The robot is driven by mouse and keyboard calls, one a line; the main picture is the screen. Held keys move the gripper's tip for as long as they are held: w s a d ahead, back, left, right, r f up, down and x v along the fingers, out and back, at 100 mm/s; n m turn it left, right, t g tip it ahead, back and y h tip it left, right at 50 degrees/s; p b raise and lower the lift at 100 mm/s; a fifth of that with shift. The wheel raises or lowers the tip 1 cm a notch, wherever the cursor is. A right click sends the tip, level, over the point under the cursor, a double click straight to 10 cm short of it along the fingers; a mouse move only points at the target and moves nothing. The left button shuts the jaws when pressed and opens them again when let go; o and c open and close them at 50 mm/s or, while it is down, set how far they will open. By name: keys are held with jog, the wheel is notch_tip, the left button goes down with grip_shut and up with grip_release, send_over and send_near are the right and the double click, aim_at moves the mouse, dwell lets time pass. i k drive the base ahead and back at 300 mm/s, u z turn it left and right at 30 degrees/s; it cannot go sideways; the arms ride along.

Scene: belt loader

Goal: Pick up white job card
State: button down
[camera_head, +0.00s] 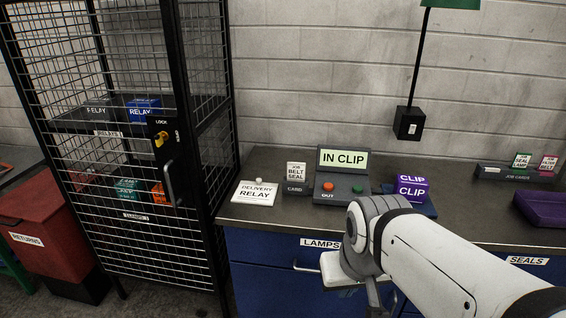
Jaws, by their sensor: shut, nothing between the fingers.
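A white job card (296,171) reading "JOB BELT SEAL" stands upright in a small dark holder (297,188) marked "CARD" on the counter. It is left of the "IN CLIP" console. My arm reaches in from the lower right, and its wrist is in front of the counter's front edge, right of and below the card. Nothing of mine touches the card.
A white "DELIVERY RELAY" plate (255,193) lies left of the holder. The console (341,190) and purple clip boxes (411,187) stand to its right. A rack (515,175) with green and pink cards is far right. A wire cage (192,150) borders the counter's left.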

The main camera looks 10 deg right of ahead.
aim_at(295, 171)
jog(key=z, duration=0.05)
jog(key=i, duration=0.9)
jog(key=z, duration=1.85)
jog(key=k, duration=0.9)
jog(key=u, duration=1.35)
jog(key=i, duration=0.95)
